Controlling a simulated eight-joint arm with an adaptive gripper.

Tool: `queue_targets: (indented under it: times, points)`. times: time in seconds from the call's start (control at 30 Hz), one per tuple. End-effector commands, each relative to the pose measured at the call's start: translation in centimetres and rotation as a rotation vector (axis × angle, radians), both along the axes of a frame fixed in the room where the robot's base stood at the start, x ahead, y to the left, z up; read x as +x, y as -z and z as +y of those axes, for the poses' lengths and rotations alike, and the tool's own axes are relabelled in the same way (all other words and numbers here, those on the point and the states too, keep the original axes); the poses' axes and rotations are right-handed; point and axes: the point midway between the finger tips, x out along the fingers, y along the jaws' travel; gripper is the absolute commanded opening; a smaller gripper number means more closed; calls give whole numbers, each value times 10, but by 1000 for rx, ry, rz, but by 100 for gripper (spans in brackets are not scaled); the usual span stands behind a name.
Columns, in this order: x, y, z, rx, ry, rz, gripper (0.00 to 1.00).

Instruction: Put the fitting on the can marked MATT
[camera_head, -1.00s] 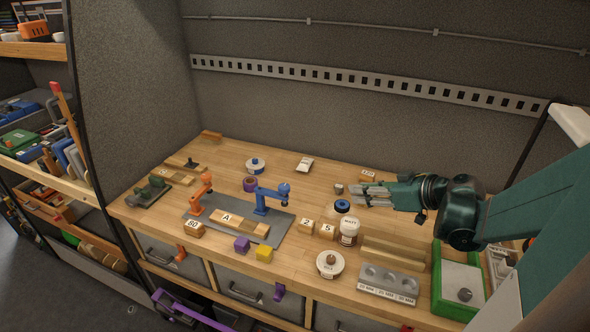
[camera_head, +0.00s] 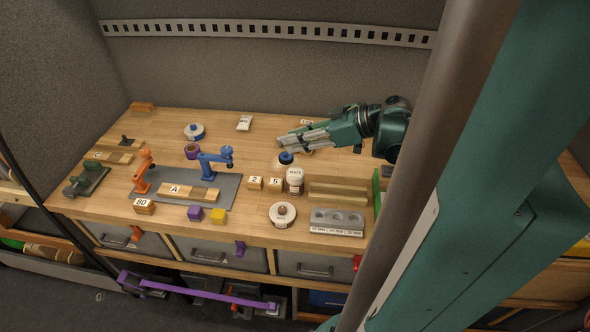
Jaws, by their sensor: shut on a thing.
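A white jar (camera_head: 295,181) with a small label stands near the middle of the bench; the label seems to read MATT. My gripper (camera_head: 283,139) is above and behind it in the picture, fingers pointing left. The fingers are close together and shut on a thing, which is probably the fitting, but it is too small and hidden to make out. A blue-topped bottle (camera_head: 286,158) stands just behind the jar, below my fingers in the picture.
Blocks marked 2 (camera_head: 255,183) and 5 (camera_head: 275,184) stand left of the jar. A white round tin (camera_head: 283,222) is in front, a grey holed rack (camera_head: 337,228) and wooden rails (camera_head: 338,188) to the right.

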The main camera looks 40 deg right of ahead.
Motion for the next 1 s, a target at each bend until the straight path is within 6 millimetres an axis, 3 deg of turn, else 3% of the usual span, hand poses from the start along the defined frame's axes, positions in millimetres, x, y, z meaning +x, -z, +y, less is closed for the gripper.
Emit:
queue_targets:
  times: [0.6, 1.0]
  points:
    - [0, 54, 0, 0, 1, 0, 11]
    - [0, 57, 0, 0, 1, 0, 11]
